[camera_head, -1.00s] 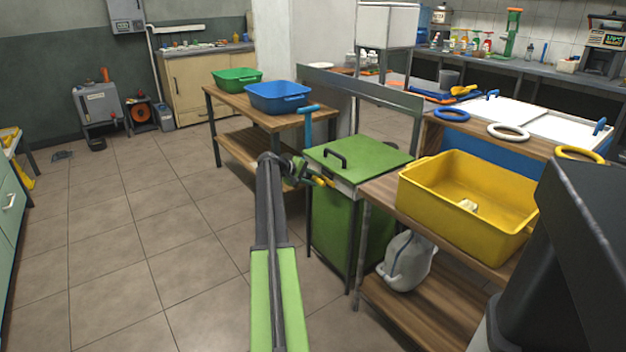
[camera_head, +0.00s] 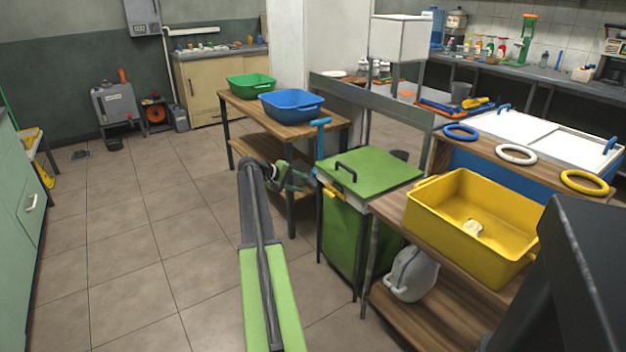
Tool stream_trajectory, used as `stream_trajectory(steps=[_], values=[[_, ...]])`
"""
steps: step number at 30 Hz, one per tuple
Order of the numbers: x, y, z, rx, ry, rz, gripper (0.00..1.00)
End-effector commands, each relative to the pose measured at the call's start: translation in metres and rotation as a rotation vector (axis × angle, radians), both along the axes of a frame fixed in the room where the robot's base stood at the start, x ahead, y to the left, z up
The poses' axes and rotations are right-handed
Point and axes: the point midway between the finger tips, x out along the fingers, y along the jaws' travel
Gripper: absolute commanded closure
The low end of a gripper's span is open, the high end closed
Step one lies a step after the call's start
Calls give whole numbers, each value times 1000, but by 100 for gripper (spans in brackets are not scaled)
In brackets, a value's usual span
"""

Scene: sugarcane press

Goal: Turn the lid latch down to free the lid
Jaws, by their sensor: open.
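The green press box (camera_head: 352,235) stands on dark legs right of my arm. Its flat green lid (camera_head: 375,172) lies closed on top, with a black bar handle (camera_head: 346,170). A small yellow latch (camera_head: 333,192) shows at the lid's front left edge; its exact angle is too small to tell. My gripper (camera_head: 301,181) is open and empty, just left of the latch, with a visible gap between them. The fingers are small and partly blurred into the background.
A blue T-handle (camera_head: 320,123) rises at the box's back left corner. A wooden table (camera_head: 240,107) with green and blue tubs stands behind. A yellow tub (camera_head: 480,240) sits on a wooden bench at right, close to the box.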

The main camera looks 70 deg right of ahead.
Motion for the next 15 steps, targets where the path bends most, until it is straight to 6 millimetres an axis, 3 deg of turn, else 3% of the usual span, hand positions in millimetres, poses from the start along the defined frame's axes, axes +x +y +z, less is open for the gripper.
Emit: stream_trajectory(steps=[1,4,15], values=[[4,8,11,0,0,1,60],[11,17,16,0,0,1,60],[15,22,17,0,0,0,60]])
